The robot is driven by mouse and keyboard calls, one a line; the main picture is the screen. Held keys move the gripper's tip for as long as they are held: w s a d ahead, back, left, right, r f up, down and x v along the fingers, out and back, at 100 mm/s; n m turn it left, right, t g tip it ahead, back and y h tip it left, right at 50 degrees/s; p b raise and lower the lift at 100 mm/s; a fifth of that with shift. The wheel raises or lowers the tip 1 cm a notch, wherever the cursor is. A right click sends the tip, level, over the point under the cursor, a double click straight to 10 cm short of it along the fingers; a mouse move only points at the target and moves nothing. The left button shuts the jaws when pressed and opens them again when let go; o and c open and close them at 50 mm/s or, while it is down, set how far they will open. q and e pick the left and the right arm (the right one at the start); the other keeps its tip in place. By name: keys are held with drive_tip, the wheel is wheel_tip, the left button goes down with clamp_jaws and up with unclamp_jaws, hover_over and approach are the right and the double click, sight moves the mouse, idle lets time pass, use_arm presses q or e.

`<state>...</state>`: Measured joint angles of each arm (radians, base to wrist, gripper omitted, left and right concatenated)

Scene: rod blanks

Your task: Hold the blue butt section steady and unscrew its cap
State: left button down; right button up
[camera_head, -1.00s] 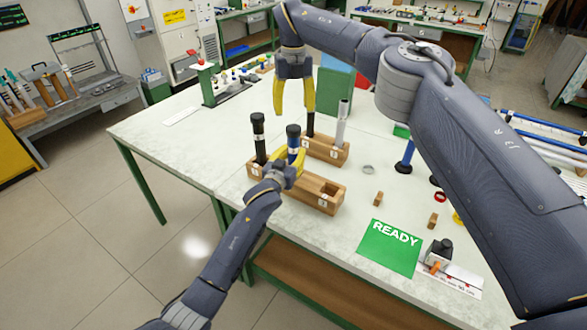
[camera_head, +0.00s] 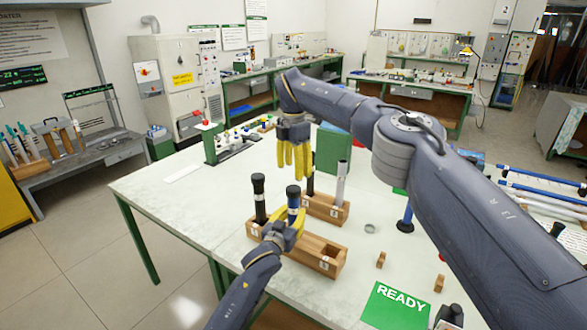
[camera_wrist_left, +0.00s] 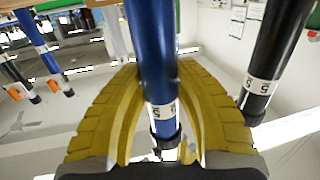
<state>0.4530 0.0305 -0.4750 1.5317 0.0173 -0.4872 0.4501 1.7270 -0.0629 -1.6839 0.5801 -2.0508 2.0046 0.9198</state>
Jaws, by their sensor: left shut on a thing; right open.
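The blue butt section (camera_head: 292,212) stands upright in the front wooden block (camera_head: 322,250), with a dark cap (camera_head: 293,190) at its top. My left gripper (camera_head: 291,226) is shut on it below the cap. In the left wrist view the blue section (camera_wrist_left: 152,50) runs between the two yellow fingers, with a white marked band (camera_wrist_left: 160,113) near its lower end in the picture. My right gripper (camera_head: 293,174) is open and empty above and behind the cap, its yellow fingers pointing down and apart from it.
A black section (camera_head: 259,205) stands left in the same block. A second wooden block (camera_head: 325,212) behind holds a grey rod (camera_head: 341,182) and a dark rod. A metal ring (camera_head: 370,228), small wooden pieces (camera_head: 381,260) and a green READY mat (camera_head: 396,306) lie to the right.

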sight(294, 188)
drive_tip(key=m, duration=0.4)
drive_tip(key=shift+m, duration=0.4)
drive_tip(key=m, duration=0.8)
drive_tip(key=shift+m, duration=0.3)
drive_tip(key=m, duration=0.4)
drive_tip(key=shift+m, duration=0.3)
drive_tip(key=shift+f, duration=4)
drive_tip(key=shift+c, duration=0.3)
